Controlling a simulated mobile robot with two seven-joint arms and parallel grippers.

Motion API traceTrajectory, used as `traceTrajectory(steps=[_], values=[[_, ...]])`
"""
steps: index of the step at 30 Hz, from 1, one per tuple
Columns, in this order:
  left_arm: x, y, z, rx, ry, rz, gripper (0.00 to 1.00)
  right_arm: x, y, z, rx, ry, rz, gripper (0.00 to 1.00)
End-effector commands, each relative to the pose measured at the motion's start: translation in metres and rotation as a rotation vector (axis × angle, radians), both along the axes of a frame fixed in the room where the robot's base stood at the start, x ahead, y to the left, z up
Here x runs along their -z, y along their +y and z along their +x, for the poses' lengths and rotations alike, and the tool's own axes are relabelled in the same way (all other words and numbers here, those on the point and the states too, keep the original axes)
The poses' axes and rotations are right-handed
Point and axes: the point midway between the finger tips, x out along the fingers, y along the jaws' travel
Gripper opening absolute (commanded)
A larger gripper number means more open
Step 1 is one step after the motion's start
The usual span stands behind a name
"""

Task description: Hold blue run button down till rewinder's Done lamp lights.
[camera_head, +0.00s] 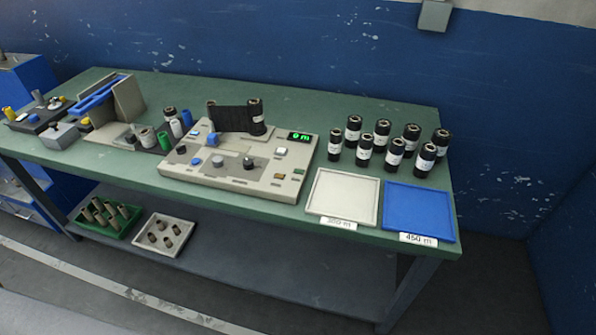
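The rewinder (240,185) is a beige machine with a sloped control panel in the middle of the green table. A black web runs between its spindles, with a black roll (256,118) standing at the right. Its display (300,136) reads a green "0 m". A blue round button (218,160) sits on the left part of the panel; its label is too small to read. Black knobs and small coloured buttons or lamps lie to the right. Which one is the Done lamp, and whether it is lit, I cannot tell. Neither of my grippers is in view.
Several black rolls (353,129) stand at the back right of the green table (300,100). A white tray (343,195) and a blue tray labelled 450 m (420,212) lie empty in front. Another fixture (118,103) stands left. Bins of cores (108,216) sit on the lower shelf.

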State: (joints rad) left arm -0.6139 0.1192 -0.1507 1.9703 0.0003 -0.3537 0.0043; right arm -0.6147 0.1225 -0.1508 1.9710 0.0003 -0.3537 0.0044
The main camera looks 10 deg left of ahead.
Motion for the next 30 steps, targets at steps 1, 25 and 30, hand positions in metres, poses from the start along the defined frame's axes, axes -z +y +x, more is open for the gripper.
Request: traceTrajectory(steps=[1, 25, 30], values=[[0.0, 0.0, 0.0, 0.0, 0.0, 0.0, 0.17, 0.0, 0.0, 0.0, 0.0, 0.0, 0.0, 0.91], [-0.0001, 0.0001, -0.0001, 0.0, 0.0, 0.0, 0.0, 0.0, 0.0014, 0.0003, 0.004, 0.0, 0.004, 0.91], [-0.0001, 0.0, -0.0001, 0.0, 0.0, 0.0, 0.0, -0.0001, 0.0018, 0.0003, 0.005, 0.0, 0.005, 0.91]])
